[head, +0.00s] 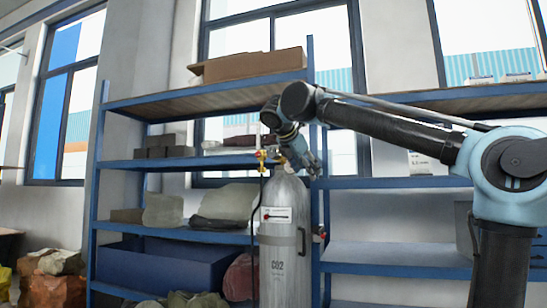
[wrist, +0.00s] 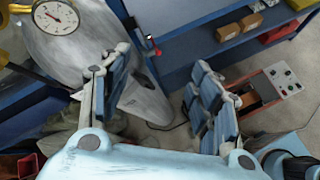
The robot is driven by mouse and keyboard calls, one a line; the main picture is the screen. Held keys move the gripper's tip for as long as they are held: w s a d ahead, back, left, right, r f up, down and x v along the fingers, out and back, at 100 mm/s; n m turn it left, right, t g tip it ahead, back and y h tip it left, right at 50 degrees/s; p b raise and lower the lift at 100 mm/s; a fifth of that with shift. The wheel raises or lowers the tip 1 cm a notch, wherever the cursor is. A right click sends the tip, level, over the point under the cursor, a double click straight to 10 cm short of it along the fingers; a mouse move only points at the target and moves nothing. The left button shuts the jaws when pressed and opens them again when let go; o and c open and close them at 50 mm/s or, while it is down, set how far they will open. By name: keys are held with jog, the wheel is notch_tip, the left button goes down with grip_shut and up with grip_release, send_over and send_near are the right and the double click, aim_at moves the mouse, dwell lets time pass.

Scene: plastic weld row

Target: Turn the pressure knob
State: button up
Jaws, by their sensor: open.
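A grey CO2 cylinder (head: 285,240) stands upright in front of the blue shelves. The wrist view shows a round white gauge (wrist: 56,17) and yellow brass fittings (wrist: 14,42) at upper left, beside the cylinder's pale body (wrist: 85,50). I cannot make out which part is the pressure knob. My gripper (head: 312,168) is close to the cylinder's top, on its right side. In the wrist view its fingers (wrist: 160,72) are spread, with nothing held between them; the gauge lies left of them.
Blue shelves (head: 215,165) with boxes and bags stand behind the cylinder. A blue bin (head: 170,262) is on a lower left shelf. In the wrist view, an orange and grey control box (wrist: 275,85) stands on the floor at right, and small yellow boxes (wrist: 240,25) lie on a shelf.

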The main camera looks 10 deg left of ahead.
aim_at(272, 151)
jog(key=s+a+r+n+t+y, duration=0.1)
jog(key=s+a+r+n+t, duration=0.2)
jog(key=a+r, duration=0.45)
jog(key=s+a+r+n+t+y, duration=0.1)
jog(key=s+a+r+n, duration=0.4)
jog(key=a, duration=0.3)
jog(key=x, duration=1.8)
jog(key=shift+w+a+r, duration=0.1)
jog(key=shift+w+r, duration=0.25)
jog(key=c, duration=1)
